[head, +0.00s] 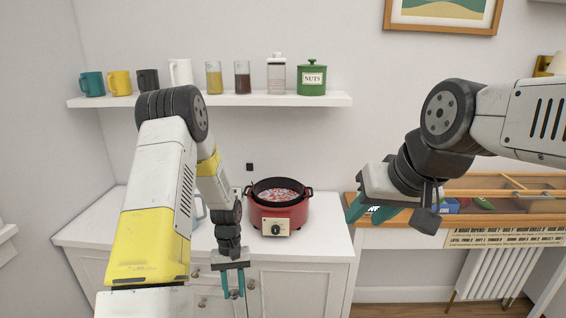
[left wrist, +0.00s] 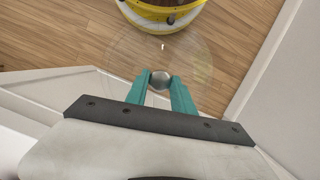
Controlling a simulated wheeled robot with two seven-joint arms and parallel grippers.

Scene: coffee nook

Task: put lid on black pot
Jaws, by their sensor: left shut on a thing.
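The black pot (head: 256,192) sits in a red cooker base (head: 261,215) on the white counter. It has no cover on it, and red and white contents show inside. My left gripper (head: 234,294) is low in front of the counter, left of and nearer than the pot. In the left wrist view my left gripper (left wrist: 160,82) is shut on the round metal knob of a clear glass lid (left wrist: 189,52), held over the wooden floor. The lid is hard to make out in the head view. My right gripper (head: 369,212) is open and empty, right of the pot.
The white counter (head: 325,243) has bare room beside the cooker. A grey-white mug, partly hidden by my left arm, stands left of it. A wall shelf (head: 225,99) with mugs, jars and a green canister (head: 312,78) hangs above. A wooden display case (head: 510,208) stands right.

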